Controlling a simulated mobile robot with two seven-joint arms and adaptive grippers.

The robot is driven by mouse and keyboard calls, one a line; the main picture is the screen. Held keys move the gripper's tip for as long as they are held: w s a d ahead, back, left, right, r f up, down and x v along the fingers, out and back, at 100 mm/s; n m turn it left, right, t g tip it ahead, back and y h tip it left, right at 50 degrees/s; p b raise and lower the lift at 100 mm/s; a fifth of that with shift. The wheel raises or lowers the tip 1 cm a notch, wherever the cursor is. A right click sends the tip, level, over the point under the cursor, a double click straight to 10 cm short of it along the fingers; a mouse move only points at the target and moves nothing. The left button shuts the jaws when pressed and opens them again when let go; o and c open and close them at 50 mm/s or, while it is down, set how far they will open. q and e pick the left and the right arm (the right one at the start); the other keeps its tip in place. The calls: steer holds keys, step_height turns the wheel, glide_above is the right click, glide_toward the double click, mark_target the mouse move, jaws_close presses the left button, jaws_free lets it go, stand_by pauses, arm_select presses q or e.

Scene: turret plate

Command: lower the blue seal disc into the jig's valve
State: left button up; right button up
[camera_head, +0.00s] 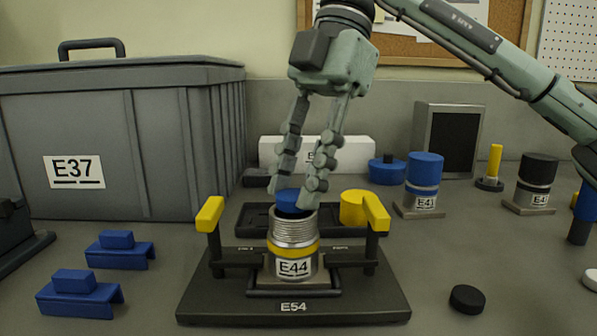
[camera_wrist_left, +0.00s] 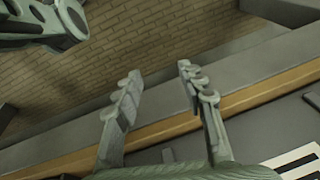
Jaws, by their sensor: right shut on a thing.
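The blue seal disc (camera_head: 292,199) is between the fingertips of my right gripper (camera_head: 296,192), at the mouth of the valve (camera_head: 292,236). The right gripper is shut on the disc, and its fingers point down. The disc's lower edge meets the valve's rim in the picture; I cannot tell how deep it sits. The valve is a threaded silver cylinder with a yellow band and an E44 label, upright in the black jig (camera_head: 220,302) marked E54. The jig has a yellow-tipped clamp on each side. My left gripper (camera_wrist_left: 158,75) shows only in the left wrist view, with its fingers apart and nothing between them.
A large grey bin (camera_head: 150,130) labelled E37 stands at the left. Blue brackets (camera_head: 80,295) lie in front of it. A blue-capped valve (camera_head: 424,170) and a black-capped valve (camera_head: 537,172) stand at the right. A black disc (camera_head: 467,299) lies right of the jig.

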steer(key=shift+f, duration=0.3)
stand_by(0.9)
steer(key=o, duration=0.9)
steer(key=shift+o, duration=0.2)
steer(key=v, duration=1.2)
